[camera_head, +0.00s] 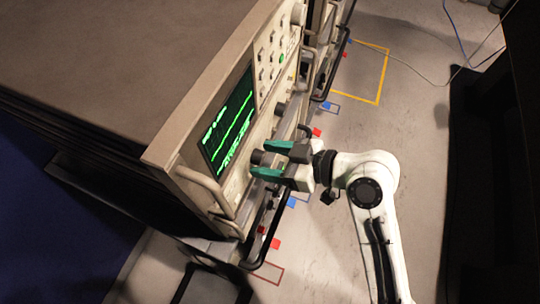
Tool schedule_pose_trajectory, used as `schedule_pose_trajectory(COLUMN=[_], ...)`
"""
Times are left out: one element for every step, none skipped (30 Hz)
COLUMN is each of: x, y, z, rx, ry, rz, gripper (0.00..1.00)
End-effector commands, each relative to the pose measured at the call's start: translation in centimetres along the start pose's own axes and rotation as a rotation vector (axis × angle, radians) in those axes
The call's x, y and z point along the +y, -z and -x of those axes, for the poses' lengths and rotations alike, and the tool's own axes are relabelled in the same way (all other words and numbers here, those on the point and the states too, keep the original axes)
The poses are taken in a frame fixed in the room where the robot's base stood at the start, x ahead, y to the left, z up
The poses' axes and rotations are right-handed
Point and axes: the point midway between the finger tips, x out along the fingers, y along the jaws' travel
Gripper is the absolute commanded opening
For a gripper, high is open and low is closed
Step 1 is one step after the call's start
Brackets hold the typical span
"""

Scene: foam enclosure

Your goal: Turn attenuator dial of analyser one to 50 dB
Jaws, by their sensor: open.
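The analyser (165,150) is a beige rack unit at the left with a lit green trace screen (229,117). Its front panel faces right. A dark round dial (257,157) sits on the panel just right of the screen's lower end. My gripper (262,159) has green fingers and reaches the panel from the right. Its two fingers are open, one above and one below the dial. I cannot tell whether they touch it. The dial's markings are too small to read and partly hidden by the fingers.
Another knob (280,108) and rows of buttons (272,60) lie farther along the panel. A metal handle (205,188) stands out at the panel's near end. More units stand behind. The grey floor (330,235) at the right carries a yellow taped outline (379,88) and a loose cable (425,79).

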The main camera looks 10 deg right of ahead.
Motion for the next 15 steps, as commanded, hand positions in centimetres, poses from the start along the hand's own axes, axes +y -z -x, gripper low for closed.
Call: schedule_pose_trajectory(x=[0.0, 0.0, 0.01, 0.01, 0.01, 0.01, 0.01, 0.01, 0.01, 0.01, 0.01, 0.01, 0.01, 0.01, 0.01], y=[0.0, 0.0, -0.01, -0.01, -0.01, -0.01, -0.01, -0.02, -0.01, -0.02, -0.02, -0.02, -0.02, -0.02, -0.02], z=[-0.07, -0.08, -0.08, -0.08, -0.07, -0.07, -0.06, -0.06, -0.06, -0.05, -0.05, -0.05, -0.05, -0.04, -0.04], rx=[0.0, 0.0, 0.0, 0.0, 0.0, 0.0, 0.0, 0.0, 0.0, 0.0, 0.0, 0.0, 0.0, 0.0, -0.001], ry=[0.0, 0.0, 0.0, 0.0, 0.0, 0.0, 0.0, 0.0, 0.0, 0.0, 0.0, 0.0, 0.0, 0.0, 0.0], rz=[0.0, 0.0, 0.0, 0.0, 0.0, 0.0, 0.0, 0.0, 0.0, 0.0, 0.0, 0.0, 0.0, 0.0, 0.0], gripper=[0.61, 0.61, 0.61, 0.61, 0.61, 0.61, 0.61, 0.58, 0.54, 0.52, 0.49, 0.45, 0.42, 0.39, 0.35])
